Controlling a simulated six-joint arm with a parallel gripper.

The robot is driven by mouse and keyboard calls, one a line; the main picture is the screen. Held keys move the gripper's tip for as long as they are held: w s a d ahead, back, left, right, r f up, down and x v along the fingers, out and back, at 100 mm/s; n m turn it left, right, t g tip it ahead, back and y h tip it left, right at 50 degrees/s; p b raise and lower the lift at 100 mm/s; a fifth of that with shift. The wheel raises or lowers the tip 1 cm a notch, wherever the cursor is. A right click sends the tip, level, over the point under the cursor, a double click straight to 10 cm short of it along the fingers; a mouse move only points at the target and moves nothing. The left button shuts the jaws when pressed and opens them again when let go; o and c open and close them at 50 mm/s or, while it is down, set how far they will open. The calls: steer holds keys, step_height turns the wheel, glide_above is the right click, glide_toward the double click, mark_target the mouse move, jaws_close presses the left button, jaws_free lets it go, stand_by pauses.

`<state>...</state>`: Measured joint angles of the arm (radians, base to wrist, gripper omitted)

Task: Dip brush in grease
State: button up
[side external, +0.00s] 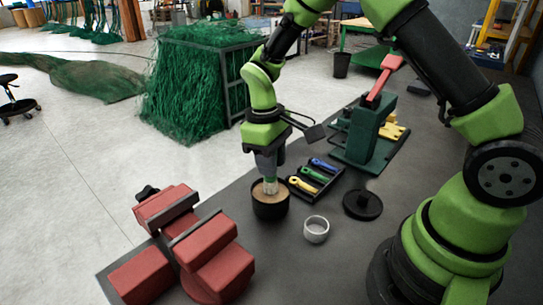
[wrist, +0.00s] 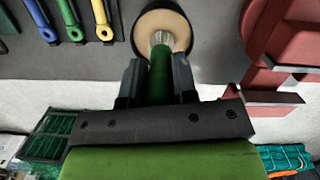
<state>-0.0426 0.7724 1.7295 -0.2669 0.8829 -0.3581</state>
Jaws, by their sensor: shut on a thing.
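My gripper (side external: 268,165) points down and is shut on the brush, over a dark round pot (side external: 270,208) of tan grease (side external: 259,192). The brush's pale bristles (side external: 270,186) are inside the pot's rim and appear to meet the grease; how deep they sit I cannot tell. In the wrist view the brush's green handle (wrist: 161,78) lies between my two dark fingers (wrist: 157,80). Its bristles (wrist: 162,40) overlap the grease (wrist: 160,20) within the pot's dark rim (wrist: 141,30). The gripper hides part of the handle in the side view.
A red vise (side external: 210,250) stands left of the pot. A tray of blue, green and yellow tools (side external: 315,178) lies close on its right. A black lid (side external: 362,204) and a small white cup (side external: 316,230) are nearby. A green press (side external: 366,135) stands behind.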

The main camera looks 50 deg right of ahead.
steer(key=shift+f, duration=0.6)
stand_by(1.7)
steer(key=shift+r, duration=0.1)
steer(key=shift+r, duration=3.45)
